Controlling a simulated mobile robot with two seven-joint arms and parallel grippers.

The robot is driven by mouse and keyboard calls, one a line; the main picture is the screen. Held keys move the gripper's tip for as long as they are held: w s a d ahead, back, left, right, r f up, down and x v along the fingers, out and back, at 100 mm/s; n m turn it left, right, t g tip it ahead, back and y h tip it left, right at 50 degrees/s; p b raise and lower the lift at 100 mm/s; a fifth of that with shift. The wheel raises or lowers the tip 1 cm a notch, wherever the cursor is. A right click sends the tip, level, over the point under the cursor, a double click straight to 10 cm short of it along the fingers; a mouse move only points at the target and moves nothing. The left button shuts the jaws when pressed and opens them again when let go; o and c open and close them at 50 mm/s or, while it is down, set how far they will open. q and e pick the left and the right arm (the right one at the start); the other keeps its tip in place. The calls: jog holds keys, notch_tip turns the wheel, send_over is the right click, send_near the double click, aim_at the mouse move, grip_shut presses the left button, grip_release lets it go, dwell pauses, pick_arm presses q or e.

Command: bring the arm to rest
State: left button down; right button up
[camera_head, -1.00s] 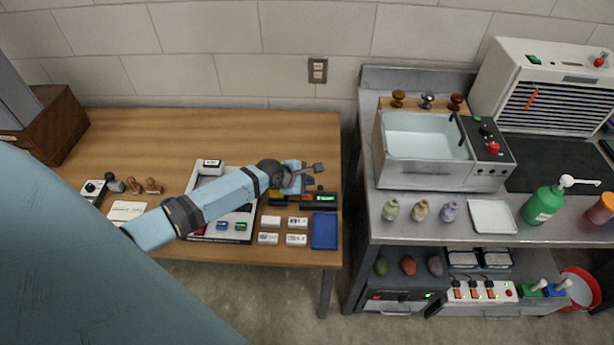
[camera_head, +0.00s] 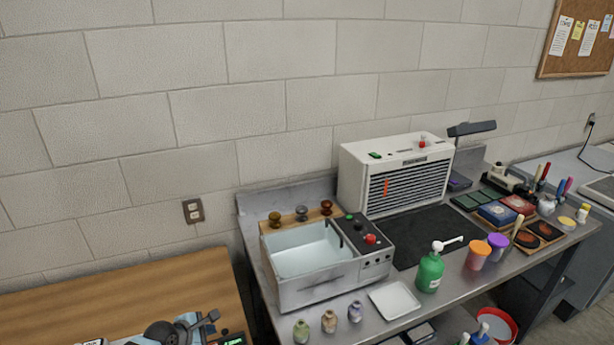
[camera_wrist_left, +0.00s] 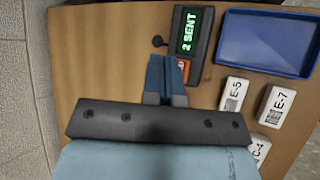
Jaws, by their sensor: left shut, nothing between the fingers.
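My left arm shows at the bottom left of the head view, over the wooden table (camera_head: 130,290). Its gripper (camera_head: 208,320) is only partly in frame there. In the left wrist view the two blue fingers of the left gripper (camera_wrist_left: 165,72) are together and empty. They point at a black device with a green display reading "2 SENT" (camera_wrist_left: 188,32), above the table; whether they touch it I cannot tell. My right gripper is not in view.
A blue tray (camera_wrist_left: 266,42) and white labelled blocks (camera_wrist_left: 235,92) lie beside the device. To the right stands a metal bench with a sink basin (camera_head: 305,255), a white louvred unit (camera_head: 395,175), a green pump bottle (camera_head: 430,272) and small vases (camera_head: 329,321).

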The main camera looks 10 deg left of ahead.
pick_arm(q)
jog(key=s+d+f+m+t, duration=0.1)
jog(key=s+d+f+m, duration=0.2)
jog(key=s+d+m, duration=1)
jog(key=s+d+r+m, duration=0.1)
jog(key=s+r+m, duration=0.1)
jog(key=s+m, duration=0.4)
jog(key=s+d+r+m+t, duration=0.1)
jog(key=s+d+r+m, duration=0.1)
jog(key=s+m, duration=0.4)
jog(key=shift+s+r+t+y, duration=0.3)
jog(key=shift+s+r, duration=0.15)
jog(key=shift+s, duration=0.3)
